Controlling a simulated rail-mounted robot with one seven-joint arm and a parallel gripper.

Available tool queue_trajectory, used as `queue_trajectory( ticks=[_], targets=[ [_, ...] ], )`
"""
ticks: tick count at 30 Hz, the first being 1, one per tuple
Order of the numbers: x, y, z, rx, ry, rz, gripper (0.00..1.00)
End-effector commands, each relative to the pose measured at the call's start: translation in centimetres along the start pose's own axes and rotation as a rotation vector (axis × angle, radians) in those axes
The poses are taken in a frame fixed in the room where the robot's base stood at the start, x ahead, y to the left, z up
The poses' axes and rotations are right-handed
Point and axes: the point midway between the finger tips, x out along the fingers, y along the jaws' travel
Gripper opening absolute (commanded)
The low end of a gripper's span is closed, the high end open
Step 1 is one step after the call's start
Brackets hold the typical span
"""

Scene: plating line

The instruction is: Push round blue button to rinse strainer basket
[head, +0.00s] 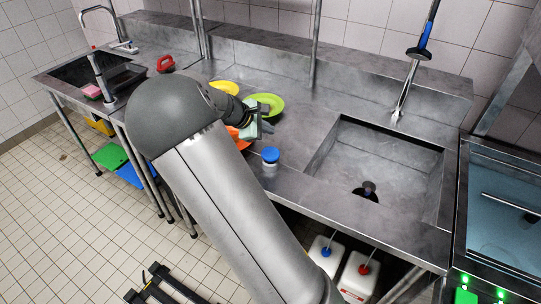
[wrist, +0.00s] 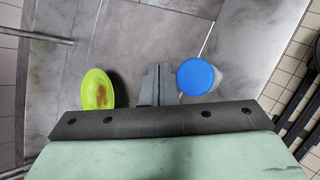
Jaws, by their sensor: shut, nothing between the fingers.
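My gripper (head: 260,127) is over the counter left of the sink, partly hidden by my arm in the head view. In the wrist view its fingers (wrist: 158,84) are together and empty. A round blue top (head: 270,154) sits on a small pale container-like body on the counter near the sink. A dark strainer-like piece (head: 368,188) is at the sink drain.
A lime-green plate (head: 270,101) with a brown stain in the wrist view (wrist: 92,88), a yellow plate (head: 224,87) and an orange plate (head: 236,134) are by my gripper. The sink (head: 345,145) is right. A spray hose (head: 416,55) hangs above it. Canisters (head: 355,285) stand below.

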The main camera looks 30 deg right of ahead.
Motion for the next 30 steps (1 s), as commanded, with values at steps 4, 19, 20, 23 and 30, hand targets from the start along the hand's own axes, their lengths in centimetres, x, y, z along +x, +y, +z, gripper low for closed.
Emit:
queue_trajectory(
  ticks=[4,19,20,23,30],
  targets=[
    [1.9,-1.4,-1.4,0.0,-0.001,0.0,0.0],
    [4.4,-3.3,-3.2,-0.001,0.001,-0.001,0.0],
    [4.4,-3.3,-3.2,0.0,0.001,-0.001,0.0],
    [4.4,-3.2,-3.2,0.0,0.001,-0.001,0.0],
    [4.4,-3.2,-3.2,0.0,0.0,-0.001,0.0]
  ],
)
